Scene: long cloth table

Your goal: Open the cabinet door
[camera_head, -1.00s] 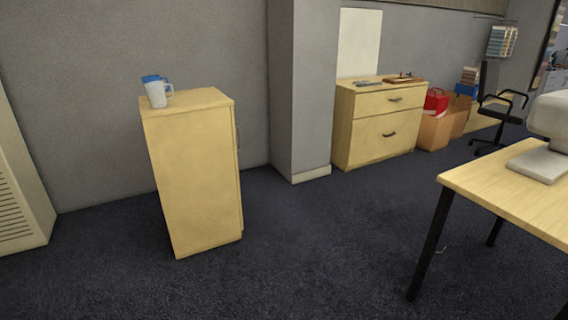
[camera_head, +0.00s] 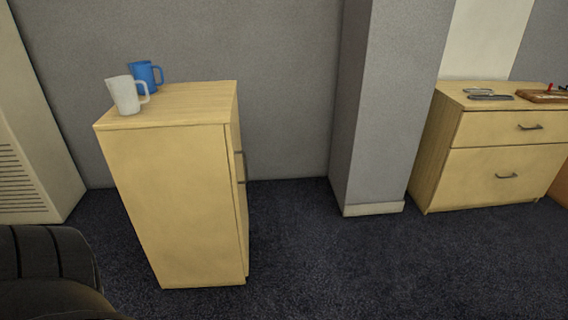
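The light wood cabinet (camera_head: 175,200) stands on the carpet left of centre in the head view. Its broad plain side faces me. Its narrow front faces right and shows only at a steep angle, with a dark handle (camera_head: 242,167) on it. The door looks shut. A white mug (camera_head: 124,96) and a blue mug (camera_head: 144,78) stand on the cabinet top. Neither of my grippers is in view.
A dark rounded object (camera_head: 45,275) fills the lower left corner. A grey pillar (camera_head: 380,110) stands right of the cabinet. A wooden drawer unit (camera_head: 490,160) is at the right. Dark carpet (camera_head: 350,265) lies clear right of the cabinet.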

